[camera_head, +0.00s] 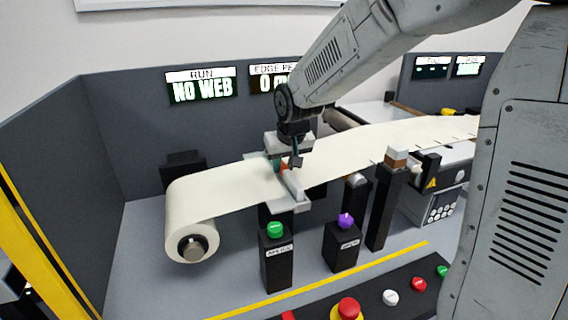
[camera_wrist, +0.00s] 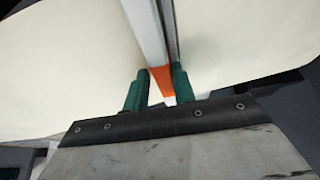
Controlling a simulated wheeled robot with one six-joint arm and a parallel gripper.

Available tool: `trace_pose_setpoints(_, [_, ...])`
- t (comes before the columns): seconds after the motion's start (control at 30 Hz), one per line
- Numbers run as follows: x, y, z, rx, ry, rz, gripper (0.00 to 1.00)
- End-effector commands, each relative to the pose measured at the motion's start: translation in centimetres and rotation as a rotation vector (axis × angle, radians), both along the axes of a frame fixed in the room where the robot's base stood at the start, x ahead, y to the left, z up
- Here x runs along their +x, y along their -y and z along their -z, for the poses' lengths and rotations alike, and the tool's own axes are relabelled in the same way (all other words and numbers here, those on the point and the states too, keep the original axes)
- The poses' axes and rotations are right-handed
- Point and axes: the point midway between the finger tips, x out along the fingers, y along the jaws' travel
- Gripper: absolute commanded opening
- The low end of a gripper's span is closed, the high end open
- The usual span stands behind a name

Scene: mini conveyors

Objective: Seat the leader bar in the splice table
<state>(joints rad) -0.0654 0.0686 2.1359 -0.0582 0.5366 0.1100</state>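The leader bar (camera_wrist: 150,25) is a long pale grey bar with an orange middle part (camera_wrist: 161,82). In the head view, its near end (camera_head: 292,186) lies along the splice table (camera_head: 291,208), across the cream web (camera_head: 235,188). My gripper (camera_wrist: 159,80) has green fingers, one on each side of the orange part, which fills the space between their tips. It looks shut on the bar. In the head view my gripper (camera_head: 281,165) is low over the table, pointing down. Whether the bar is fully down in the table is hidden by my gripper and wrist.
A web roll (camera_head: 192,240) stands at the left. Posts with a green button (camera_head: 276,230) and a purple knob (camera_head: 346,219) stand in front. A taller post (camera_head: 387,212) is to the right. A control panel (camera_head: 375,300) has a red stop button (camera_head: 348,308). A display (camera_head: 201,88) reads NO WEB.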

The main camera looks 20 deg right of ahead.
Motion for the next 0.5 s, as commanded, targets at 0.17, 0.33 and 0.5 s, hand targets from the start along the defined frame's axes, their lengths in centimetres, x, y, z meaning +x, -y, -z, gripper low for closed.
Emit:
trace_pose_setpoints(0.17, [-0.4, -0.5, 0.9, 0.003, -0.018, -0.003, 0.38])
trace_pose_setpoints(0.33, [-0.5, -0.8, 0.7, 0.004, -0.021, -0.007, 0.38])
trace_pose_setpoints(0.5, [-1.0, -0.7, -1.6, 0.005, -0.015, -0.004, 0.38])
